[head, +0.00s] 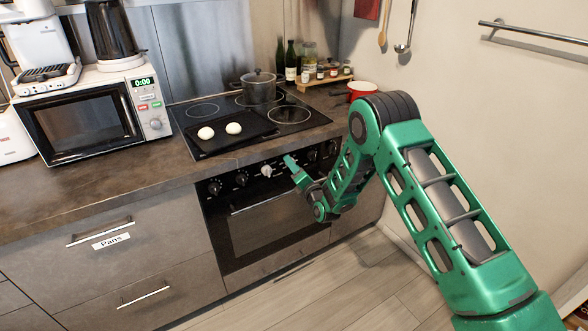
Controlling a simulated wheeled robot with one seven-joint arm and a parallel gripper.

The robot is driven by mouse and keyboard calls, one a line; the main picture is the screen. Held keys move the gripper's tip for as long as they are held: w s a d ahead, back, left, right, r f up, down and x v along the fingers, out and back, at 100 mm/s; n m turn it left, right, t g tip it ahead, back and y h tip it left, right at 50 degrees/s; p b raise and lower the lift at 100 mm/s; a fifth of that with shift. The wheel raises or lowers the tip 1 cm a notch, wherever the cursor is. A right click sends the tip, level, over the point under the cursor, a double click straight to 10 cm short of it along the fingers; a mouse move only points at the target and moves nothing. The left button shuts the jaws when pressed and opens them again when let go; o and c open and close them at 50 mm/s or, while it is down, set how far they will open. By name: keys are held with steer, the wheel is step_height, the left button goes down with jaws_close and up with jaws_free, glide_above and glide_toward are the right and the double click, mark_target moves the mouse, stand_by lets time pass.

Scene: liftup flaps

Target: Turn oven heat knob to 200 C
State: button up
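The oven (264,229) is built in under the cooktop, with a dark glass door that looks closed. A row of knobs runs along its front panel. One knob is pale (266,170); the dark knobs to its left (241,179) and (215,187) have light marks around them. My gripper (289,161) is in front of the panel, just right of the pale knob. Contact cannot be told. Its fingers are small and partly hidden by my arm, so their opening is unclear. The temperature marks are too small to read.
A black tray (246,136) with two white round pieces lies on the cooktop (199,112). A grey pot (258,88) stands behind it, and a red pan (362,88) at right. A microwave (82,117) stands on the left counter. The floor (285,305) before the oven is clear.

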steer(key=c, duration=1)
